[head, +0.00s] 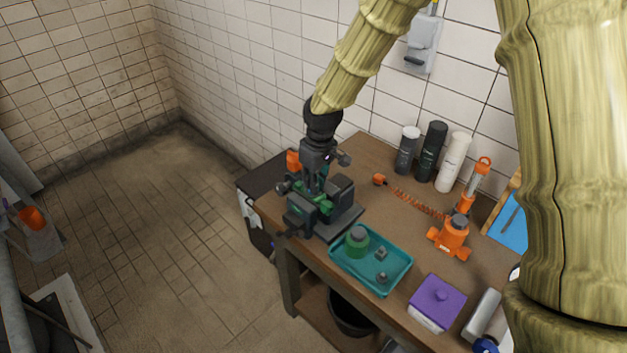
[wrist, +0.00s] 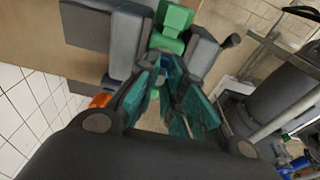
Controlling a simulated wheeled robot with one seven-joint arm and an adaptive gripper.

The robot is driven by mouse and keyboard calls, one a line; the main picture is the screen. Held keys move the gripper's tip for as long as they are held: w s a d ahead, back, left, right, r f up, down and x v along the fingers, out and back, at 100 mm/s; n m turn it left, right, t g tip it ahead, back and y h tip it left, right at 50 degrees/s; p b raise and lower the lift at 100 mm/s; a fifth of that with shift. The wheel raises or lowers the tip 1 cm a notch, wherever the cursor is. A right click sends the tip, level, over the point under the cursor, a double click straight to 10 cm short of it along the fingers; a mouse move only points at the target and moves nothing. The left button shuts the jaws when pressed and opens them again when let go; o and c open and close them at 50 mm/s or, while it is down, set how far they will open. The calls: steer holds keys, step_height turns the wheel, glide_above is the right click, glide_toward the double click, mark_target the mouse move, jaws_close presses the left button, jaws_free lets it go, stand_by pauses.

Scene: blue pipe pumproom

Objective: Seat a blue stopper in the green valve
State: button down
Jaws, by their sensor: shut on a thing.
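The green valve (head: 325,205) is clamped between the dark jaws of a vise (head: 345,215) at the table's left corner. In the wrist view the valve (wrist: 171,30) is bright green between grey jaws. My gripper (head: 316,190) points down over the vise, close to the valve. The stopper is right by the valve's near end. I cannot tell whether it is inside the opening or just outside.
Open floor (head: 190,230) lies left.

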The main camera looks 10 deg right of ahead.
steer(key=c, duration=1.5)
jaws_free()
steer(key=shift+o, duration=0.2)
steer(key=shift+r+p, duration=1.85)
steer(key=shift+r, duration=1.7)
